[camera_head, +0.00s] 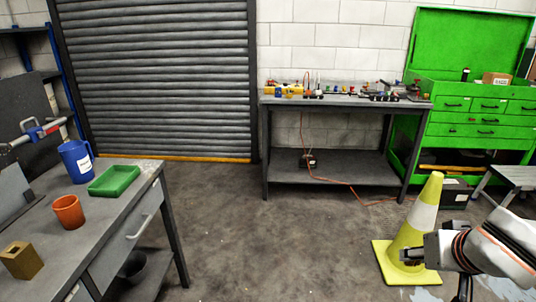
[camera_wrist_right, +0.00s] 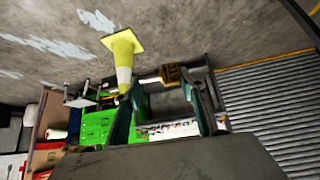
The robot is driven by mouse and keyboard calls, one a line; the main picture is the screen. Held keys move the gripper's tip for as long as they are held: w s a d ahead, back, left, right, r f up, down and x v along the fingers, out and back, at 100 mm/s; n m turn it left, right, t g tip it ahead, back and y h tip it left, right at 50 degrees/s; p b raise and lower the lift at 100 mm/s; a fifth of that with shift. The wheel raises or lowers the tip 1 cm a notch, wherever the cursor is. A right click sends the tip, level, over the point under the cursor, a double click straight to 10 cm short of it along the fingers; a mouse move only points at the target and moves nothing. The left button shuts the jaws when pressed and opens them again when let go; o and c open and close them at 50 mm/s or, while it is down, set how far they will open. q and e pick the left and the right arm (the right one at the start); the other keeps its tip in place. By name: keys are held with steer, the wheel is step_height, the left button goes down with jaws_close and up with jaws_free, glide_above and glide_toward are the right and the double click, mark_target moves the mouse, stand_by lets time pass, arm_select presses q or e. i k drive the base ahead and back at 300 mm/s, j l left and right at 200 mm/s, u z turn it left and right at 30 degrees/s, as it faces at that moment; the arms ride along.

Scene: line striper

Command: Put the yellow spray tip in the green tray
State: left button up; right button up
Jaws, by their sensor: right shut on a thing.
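The green tray (camera_head: 113,191) sits on the grey workbench at the left, near its far right corner, and looks empty. My right gripper (camera_head: 408,256) is at the lower right, in front of the traffic cone and far from the tray. In the right wrist view its fingers (camera_wrist_right: 172,82) are shut on a small dark-yellow piece with dark marks, which looks like the yellow spray tip (camera_wrist_right: 171,74). In the head view the piece is small and hard to make out. My left gripper is not in view.
A blue jug (camera_head: 76,162), an orange cup (camera_head: 68,211) and a brass-coloured block (camera_head: 21,260) stand near the tray on the workbench (camera_head: 110,225). The yellow cone (camera_head: 428,192) stands close behind my right gripper. The floor between (camera_head: 250,235) is clear.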

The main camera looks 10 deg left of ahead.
mark_target(116, 183)
steer(key=i+l+u, duration=0.2)
steer(key=i, duration=1.05)
steer(key=i+u, duration=0.45)
steer(key=i+l+u, duration=0.15)
steer(key=i+u, duration=0.2)
steer(key=u, duration=0.15)
steer(key=i+u, duration=0.15)
steer(key=u, duration=0.25)
steer(key=i+l+u, duration=0.1)
steer(key=u, duration=0.25)
steer(key=i+l+u, duration=0.1)
steer(key=u, duration=0.3)
steer(key=i+l+u, duration=0.15)
steer(key=u, duration=0.3)
steer(key=i+l+u, duration=0.2)
steer(key=u, duration=0.25)
steer(key=i+l+u, duration=0.1)
steer(key=u, duration=0.35)
steer(key=l, duration=0.1)
